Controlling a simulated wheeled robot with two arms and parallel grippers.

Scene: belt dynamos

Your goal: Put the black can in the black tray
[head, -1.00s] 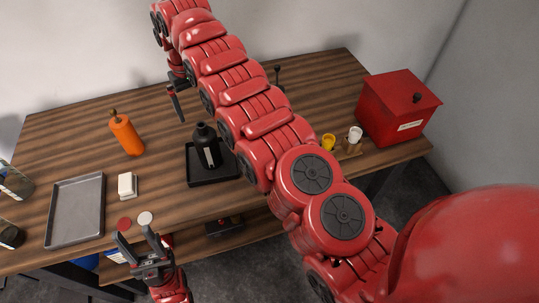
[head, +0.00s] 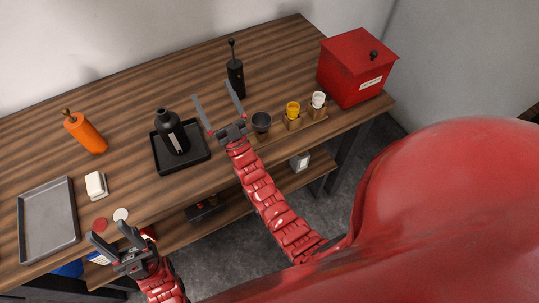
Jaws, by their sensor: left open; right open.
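A black bottle-shaped can (head: 172,136) with a round cap and a pale label stands upright in the black tray (head: 186,166) at the middle of the table. My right gripper (head: 214,92) is open and empty, just right of the tray and apart from the can. My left gripper (head: 107,230) is open and empty near the table's front edge, left of and nearer than the tray.
A dark grinder-like thing (head: 235,78), a dark cup (head: 261,123), a yellow cup (head: 293,109), a white cup (head: 318,99) and a red box (head: 357,72) are at right. An orange bottle (head: 86,133), white block (head: 96,185) and grey tray (head: 47,222) are at left.

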